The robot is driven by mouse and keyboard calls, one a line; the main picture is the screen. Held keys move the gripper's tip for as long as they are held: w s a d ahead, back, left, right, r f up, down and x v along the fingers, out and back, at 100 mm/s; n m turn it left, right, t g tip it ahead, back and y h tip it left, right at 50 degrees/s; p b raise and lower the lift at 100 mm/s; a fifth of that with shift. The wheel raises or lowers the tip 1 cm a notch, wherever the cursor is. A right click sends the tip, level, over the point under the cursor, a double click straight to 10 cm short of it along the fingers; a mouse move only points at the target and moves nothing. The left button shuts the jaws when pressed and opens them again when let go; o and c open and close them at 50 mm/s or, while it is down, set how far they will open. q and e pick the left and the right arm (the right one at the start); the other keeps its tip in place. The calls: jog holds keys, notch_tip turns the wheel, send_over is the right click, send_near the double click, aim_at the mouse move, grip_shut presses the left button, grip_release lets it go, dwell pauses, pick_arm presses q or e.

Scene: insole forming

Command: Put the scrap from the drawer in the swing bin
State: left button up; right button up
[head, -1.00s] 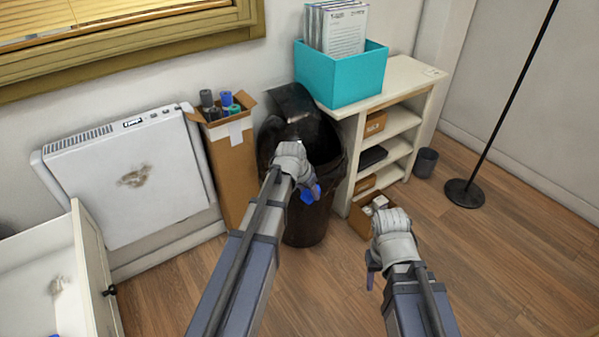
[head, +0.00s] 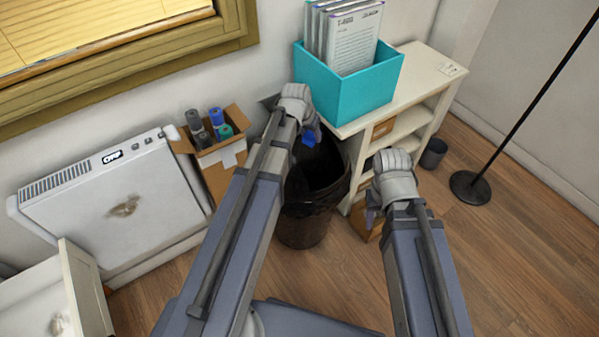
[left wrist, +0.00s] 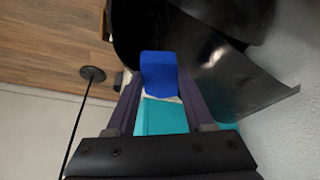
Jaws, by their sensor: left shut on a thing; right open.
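My left gripper (head: 306,130) is shut on a small blue scrap (head: 311,138). In the left wrist view the blue scrap (left wrist: 158,72) shows between the two fingers. The gripper is over the upper part of the black swing bin (head: 305,228), whose dark opening shows just below the scrap. The bin's dark, curved lid (left wrist: 235,85) shows beside the scrap in the left wrist view; in the head view my arm mostly hides it. My right gripper (head: 372,212) is open, right of the bin.
A teal box of files (head: 350,95) stands on the white shelf unit (head: 435,75) right of the bin. A cardboard box of rolls (head: 225,170) and a white heater (head: 110,205) are on the left. A lamp stand (head: 470,187) is at the right, with clear floor before it.

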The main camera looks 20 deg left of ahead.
pick_arm(q)
jog(key=shift+f+b, duration=3)
jog(key=shift+b, duration=0.1)
jog(key=shift+r, duration=0.1)
jog(key=o, duration=1.4)
jog(key=shift+c, duration=0.2)
jog(key=p+v, duration=0.7)
jog(key=v, duration=0.1)
